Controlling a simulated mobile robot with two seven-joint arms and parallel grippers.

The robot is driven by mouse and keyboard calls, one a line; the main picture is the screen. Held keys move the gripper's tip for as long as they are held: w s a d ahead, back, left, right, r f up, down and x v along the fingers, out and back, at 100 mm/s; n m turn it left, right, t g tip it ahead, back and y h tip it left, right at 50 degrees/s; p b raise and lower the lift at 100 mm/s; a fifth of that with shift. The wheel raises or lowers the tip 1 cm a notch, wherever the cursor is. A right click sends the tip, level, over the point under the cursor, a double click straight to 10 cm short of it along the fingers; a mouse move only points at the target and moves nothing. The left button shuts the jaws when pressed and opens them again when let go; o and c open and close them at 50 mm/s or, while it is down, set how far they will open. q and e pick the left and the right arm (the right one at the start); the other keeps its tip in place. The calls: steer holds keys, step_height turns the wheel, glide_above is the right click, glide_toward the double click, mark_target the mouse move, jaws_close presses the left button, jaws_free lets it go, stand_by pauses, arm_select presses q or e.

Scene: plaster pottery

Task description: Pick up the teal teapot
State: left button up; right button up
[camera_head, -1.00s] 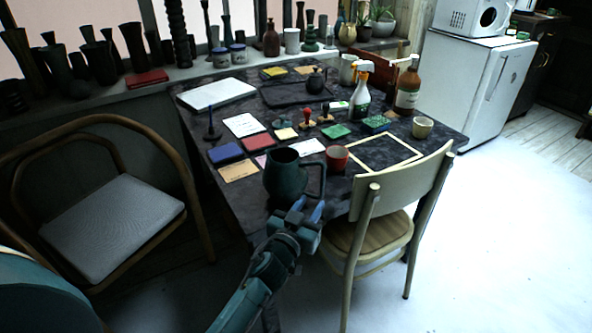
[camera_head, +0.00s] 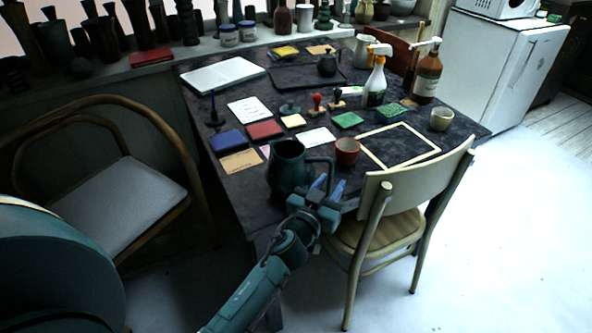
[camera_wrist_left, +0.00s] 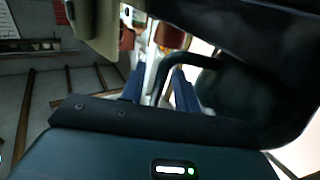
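The teal teapot (camera_head: 287,170) stands upright and lidless at the near edge of the dark table. Its angular handle points right, towards my left gripper (camera_head: 328,186). The gripper is open, its two blue fingers reaching up to the handle from the near side. In the left wrist view the dark handle (camera_wrist_left: 163,72) passes between the parted fingers (camera_wrist_left: 158,92), with a gap beside it. Whether a finger touches it I cannot tell. The teapot's body (camera_wrist_left: 240,100) fills the right of that view, dark and partly cut off. My right gripper is in neither view.
A red cup (camera_head: 347,152) stands just right of the handle. A cream chair (camera_head: 412,190) stands close right of my left arm. Coloured cards, stamps, a spray bottle (camera_head: 376,82) and a brown bottle (camera_head: 427,75) are farther back on the table (camera_head: 240,205).

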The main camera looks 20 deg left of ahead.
arm_select(q)
jaws_close()
stand_by(1.2)
steer(key=shift+r, duration=0.15)
